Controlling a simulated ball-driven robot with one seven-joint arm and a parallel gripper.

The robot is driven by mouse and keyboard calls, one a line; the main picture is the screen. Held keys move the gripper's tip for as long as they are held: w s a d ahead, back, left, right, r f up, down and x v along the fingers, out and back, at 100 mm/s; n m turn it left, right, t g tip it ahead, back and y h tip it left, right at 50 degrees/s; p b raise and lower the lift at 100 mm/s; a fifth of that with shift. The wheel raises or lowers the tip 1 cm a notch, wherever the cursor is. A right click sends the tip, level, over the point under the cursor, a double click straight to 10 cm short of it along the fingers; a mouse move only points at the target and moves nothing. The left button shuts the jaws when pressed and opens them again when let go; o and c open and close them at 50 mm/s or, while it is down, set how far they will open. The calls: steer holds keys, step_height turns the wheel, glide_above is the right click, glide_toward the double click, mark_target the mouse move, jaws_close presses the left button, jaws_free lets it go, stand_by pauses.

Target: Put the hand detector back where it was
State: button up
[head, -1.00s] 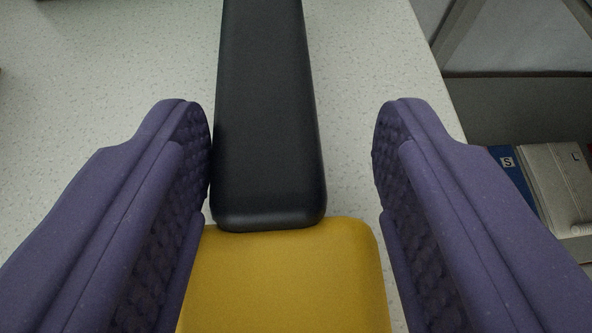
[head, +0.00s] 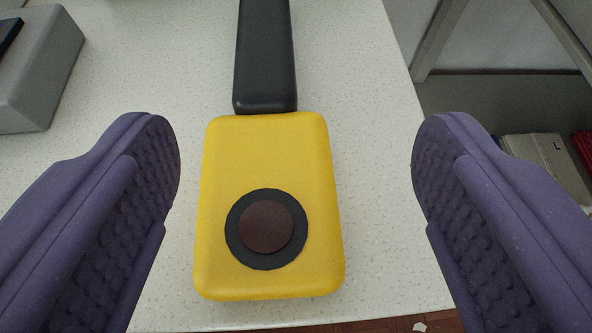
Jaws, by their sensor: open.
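The hand detector (head: 268,150) lies flat on the pale speckled table (head: 150,90). Its yellow body has a dark ring with a brown disc near its lower end. Its black handle (head: 265,55) points away toward the top of the view and runs out of frame. My gripper (head: 296,155) is open, with a purple padded finger on each side of the detector. There is a clear gap between each finger and the yellow body, and nothing is held.
A grey block-shaped object (head: 40,75) with a dark part on it stands at the upper left. The table's right edge runs down beside the detector, and its front edge shows at the bottom. Below at the right are white boxes (head: 548,165) and a red item (head: 583,145).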

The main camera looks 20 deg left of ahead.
steer(key=v, duration=0.4)
steer(key=w+d+r+n+h, duration=0.1)
steer(key=w+d+r+h, duration=0.5)
steer(key=w+r, duration=0.8)
steer(key=w+a+r+m+t+h, duration=0.1)
steer(key=w+r, duration=0.2)
steer(key=r, duration=0.7)
steer(key=w+a+r+m+h, duration=0.1)
steer(key=w+a+r, duration=0.1)
steer(key=r, duration=0.8)
steer(key=s+a+r+m+t, duration=0.1)
steer(key=a+r, duration=0.3)
steer(key=r, duration=0.4)
steer(key=s+a+r+m, duration=0.1)
steer(key=s+a+r, duration=0.1)
steer(key=a+r, duration=0.45)
steer(key=s+a+r+y, duration=0.2)
steer(key=s+a+r, duration=0.3)
steer(key=r, duration=0.3)
steer(key=s+a+r+t+y, duration=0.1)
steer(key=s+a+r+y, duration=0.1)
steer(key=s+a+r, duration=0.3)
step_height(320, 180, up, 3)
steer(key=shift+s+r+p, duration=0.25)
steer(key=shift+s+p, duration=0.15)
steer(key=shift+s, duration=0.15)
steer(key=shift+d, duration=0.1)
